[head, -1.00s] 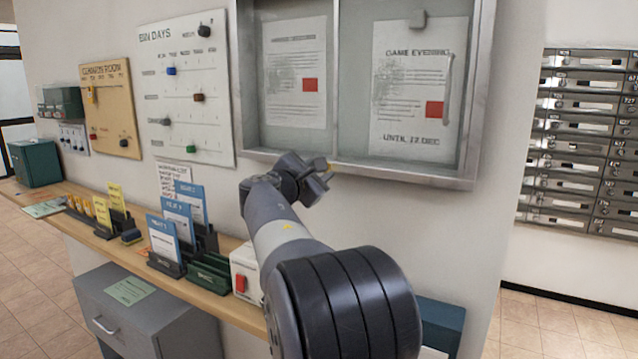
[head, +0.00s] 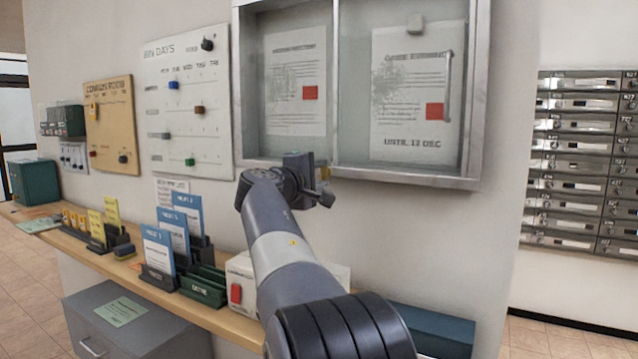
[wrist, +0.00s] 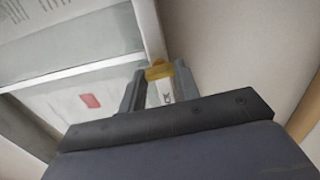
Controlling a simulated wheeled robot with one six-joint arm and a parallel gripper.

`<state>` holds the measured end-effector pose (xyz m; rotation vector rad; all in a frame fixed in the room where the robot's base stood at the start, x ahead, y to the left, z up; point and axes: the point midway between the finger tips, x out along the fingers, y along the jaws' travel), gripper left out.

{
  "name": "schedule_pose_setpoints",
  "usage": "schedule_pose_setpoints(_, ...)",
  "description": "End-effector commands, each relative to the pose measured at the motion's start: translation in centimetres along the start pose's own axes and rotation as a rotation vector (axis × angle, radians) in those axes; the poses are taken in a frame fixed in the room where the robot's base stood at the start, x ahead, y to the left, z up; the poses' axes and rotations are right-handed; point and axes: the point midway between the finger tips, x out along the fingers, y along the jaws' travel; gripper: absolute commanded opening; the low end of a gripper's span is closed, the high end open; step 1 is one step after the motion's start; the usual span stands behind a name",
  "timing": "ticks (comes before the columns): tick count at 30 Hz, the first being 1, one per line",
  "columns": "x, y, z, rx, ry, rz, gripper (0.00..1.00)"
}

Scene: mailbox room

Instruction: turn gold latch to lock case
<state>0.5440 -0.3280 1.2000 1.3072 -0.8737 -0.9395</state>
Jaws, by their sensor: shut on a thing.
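The wall-mounted notice case (head: 425,179) has a silver frame and glass doors with two notices behind them. Its doors look closed. The gold latch (wrist: 158,70) shows in the wrist view at the lower frame edge, between my gripper's fingers. A small white label with dark letters, partly hidden, lies just below it. My gripper (wrist: 160,84) is shut on the latch. In the head view my gripper (head: 322,188) is at the bottom frame below the middle divider. The latch is mostly hidden there, so its exact angle is unclear.
A wooden shelf (head: 215,318) runs below, with blue cards in holders (head: 180,235), a white box with a red switch (head: 236,293) and a dark green box (head: 33,182). A bin-days board (head: 185,130) hangs left of the case. Metal mailboxes (head: 585,145) stand at right.

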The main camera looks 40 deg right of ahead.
Motion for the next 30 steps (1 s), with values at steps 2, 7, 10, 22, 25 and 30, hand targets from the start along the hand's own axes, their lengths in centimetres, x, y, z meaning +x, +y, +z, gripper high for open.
schedule_pose_setpoints(2, 0.02, -0.25, -0.04, 0.029, 0.0, -0.001, 0.08)
schedule_pose_setpoints(7, 0.02, -0.19, -0.03, 0.071, -0.001, -0.002, 0.08)
schedule_pose_setpoints(10, 0.02, -0.15, -0.02, 0.084, -0.001, -0.002, 0.08)
schedule_pose_setpoints(22, 0.02, -0.12, -0.01, 0.09, -0.001, -0.003, 0.08)
schedule_pose_setpoints(25, 0.02, -0.12, -0.01, 0.089, -0.001, -0.003, 0.37)
schedule_pose_setpoints(30, 0.01, -0.07, 0.0, 0.089, -0.001, -0.002, 0.51)
